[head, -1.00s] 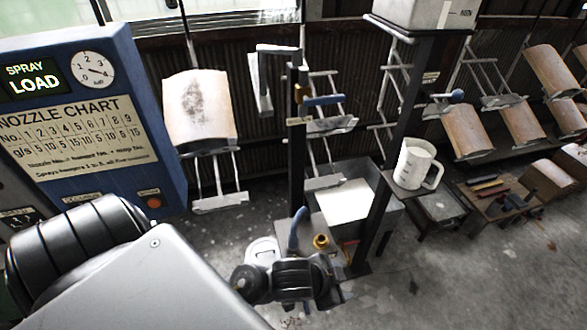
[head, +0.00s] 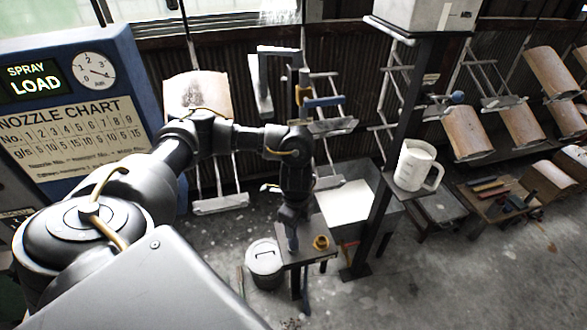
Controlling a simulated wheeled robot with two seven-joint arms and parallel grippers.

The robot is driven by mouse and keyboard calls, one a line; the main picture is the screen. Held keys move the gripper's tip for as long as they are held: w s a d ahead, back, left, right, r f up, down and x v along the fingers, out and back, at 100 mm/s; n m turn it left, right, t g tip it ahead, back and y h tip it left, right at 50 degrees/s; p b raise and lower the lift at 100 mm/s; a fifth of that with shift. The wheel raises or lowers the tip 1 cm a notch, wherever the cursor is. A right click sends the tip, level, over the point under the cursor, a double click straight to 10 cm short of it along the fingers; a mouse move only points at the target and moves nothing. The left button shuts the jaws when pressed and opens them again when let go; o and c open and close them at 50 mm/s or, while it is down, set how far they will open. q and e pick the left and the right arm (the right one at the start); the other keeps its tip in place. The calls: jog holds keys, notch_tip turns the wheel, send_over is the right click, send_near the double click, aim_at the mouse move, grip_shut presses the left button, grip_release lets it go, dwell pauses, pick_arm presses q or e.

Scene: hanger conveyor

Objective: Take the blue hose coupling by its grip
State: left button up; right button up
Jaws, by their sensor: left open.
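The blue hose coupling (head: 293,242) stands on a small metal stand (head: 318,253); only a little blue shows below my gripper. My left arm reaches across from the left and bends down over the stand. My left gripper (head: 291,226) is open and points down at the coupling from above. Its fingers are dark and small, so I cannot tell whether they are around the grip or just above it. My right gripper is out of view.
A brass fitting (head: 321,242) sits on the stand just right of the coupling. A dark post (head: 372,232) and a white jug (head: 416,167) stand to the right. A blue lever (head: 323,101) is behind.

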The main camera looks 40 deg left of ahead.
aim_at(294, 241)
pick_arm(q)
jog(key=shift+a, duration=0.15)
jog(key=shift+f, duration=0.3)
notch_tip(294, 241, down, 5)
jog(key=shift+b, duration=0.7)
jog(key=shift+f, duration=0.15)
jog(key=f, duration=0.3)
jog(key=f+p, duration=0.1)
jog(key=f, duration=0.1)
jog(key=shift+a, duration=0.25)
jog(key=shift+c, duration=0.4)
jog(key=c, duration=0.9)
